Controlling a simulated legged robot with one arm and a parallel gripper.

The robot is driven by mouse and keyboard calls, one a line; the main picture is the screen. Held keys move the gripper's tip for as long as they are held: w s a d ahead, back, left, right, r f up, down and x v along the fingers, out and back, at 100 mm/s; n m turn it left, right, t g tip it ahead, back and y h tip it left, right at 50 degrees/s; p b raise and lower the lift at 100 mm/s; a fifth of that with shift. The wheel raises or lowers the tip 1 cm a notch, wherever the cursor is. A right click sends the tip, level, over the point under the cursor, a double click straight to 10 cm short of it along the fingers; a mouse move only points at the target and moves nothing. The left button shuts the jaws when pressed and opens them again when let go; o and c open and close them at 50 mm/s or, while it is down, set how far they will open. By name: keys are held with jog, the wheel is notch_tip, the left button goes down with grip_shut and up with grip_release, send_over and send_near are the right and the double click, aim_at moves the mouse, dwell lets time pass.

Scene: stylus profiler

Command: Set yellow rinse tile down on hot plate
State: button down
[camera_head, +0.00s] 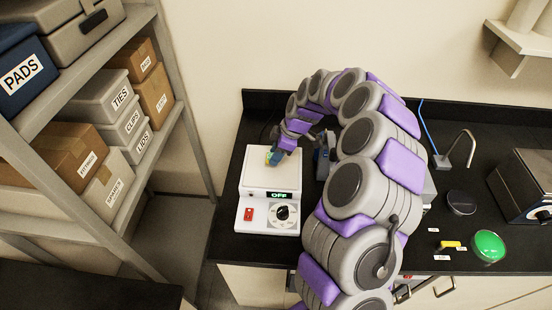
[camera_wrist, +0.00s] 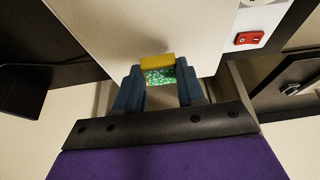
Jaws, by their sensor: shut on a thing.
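The hot plate (camera_head: 266,178) is a white unit at the left end of the black bench. Its display reads OFF, and it has a red switch and a dial in front. My gripper (camera_head: 279,154) is over the rear part of its white top. It is shut on the yellow rinse tile (camera_wrist: 157,62), which shows a yellow edge and a speckled green face between the blue fingers (camera_wrist: 159,88) in the wrist view. In the head view the tile (camera_head: 271,155) is small and partly hidden. I cannot tell whether it touches the plate.
My arm hides the middle of the bench. To the right are a green dome button (camera_head: 488,246), a small yellow item (camera_head: 451,244), a black round disc (camera_head: 461,202) and a dark boxy device (camera_head: 525,183). A shelf of boxes (camera_head: 120,108) stands at the left.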

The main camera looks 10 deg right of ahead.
jog(key=shift+a+f, duration=0.2)
jog(key=shift+f, duration=1.05)
